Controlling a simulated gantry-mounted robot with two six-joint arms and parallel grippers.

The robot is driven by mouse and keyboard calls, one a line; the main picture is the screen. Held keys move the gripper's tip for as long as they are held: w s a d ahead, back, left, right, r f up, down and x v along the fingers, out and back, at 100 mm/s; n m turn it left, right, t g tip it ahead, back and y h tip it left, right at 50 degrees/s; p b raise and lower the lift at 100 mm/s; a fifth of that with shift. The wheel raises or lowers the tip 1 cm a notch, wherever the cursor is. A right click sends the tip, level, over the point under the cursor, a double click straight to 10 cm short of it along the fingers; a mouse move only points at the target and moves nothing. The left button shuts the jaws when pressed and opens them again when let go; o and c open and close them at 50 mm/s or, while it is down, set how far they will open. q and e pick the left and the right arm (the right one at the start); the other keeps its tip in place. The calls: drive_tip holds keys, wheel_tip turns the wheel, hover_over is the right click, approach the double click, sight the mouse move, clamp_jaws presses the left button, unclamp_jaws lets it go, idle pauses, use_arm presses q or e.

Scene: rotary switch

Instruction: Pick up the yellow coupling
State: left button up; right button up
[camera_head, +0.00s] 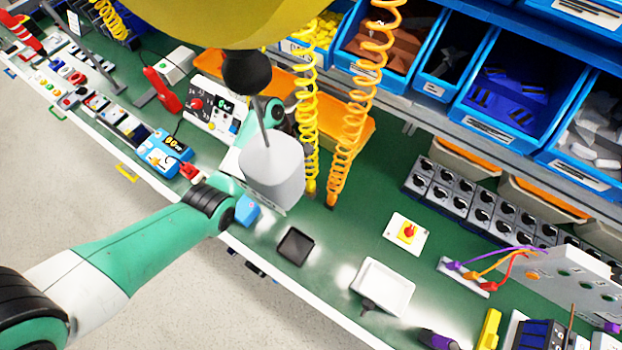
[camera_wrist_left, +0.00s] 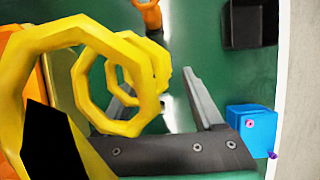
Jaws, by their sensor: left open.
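The yellow coiled hose (camera_head: 307,110) hangs in the middle of the head view. Its lower end (camera_head: 310,187), where a yellow coupling would sit, is small and hard to make out. In the left wrist view the yellow coil (camera_wrist_left: 95,55) fills the left side, close to the camera and in front of part of the jaws. My left gripper (camera_wrist_left: 152,75) is open, its two fingers apart. The coil overlaps the space between them, and I see nothing clamped. My right gripper is not in view.
An orange coiled hose (camera_head: 350,125) hangs just right of the yellow one. A blue cube (camera_head: 247,209) and a black tray (camera_head: 295,246) lie near the table's front edge. Blue parts bins (camera_head: 485,130) stand behind. Green table is clear around the black tray.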

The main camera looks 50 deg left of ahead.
sight(311, 183)
use_arm(q)
drive_tip(key=x, duration=0.1)
drive_tip(key=b+x, duration=0.1)
drive_tip(key=x, duration=0.1)
drive_tip(key=b+x, duration=0.1)
drive_tip(key=shift+w+d+f, duration=0.2)
drive_tip(key=shift+w+f, duration=0.1)
drive_tip(key=shift+d+f, duration=0.15)
drive_tip(key=shift+f, duration=0.25)
drive_tip(key=shift+r, duration=0.1)
drive_tip(key=shift+c, duration=0.3)
clamp_jaws()
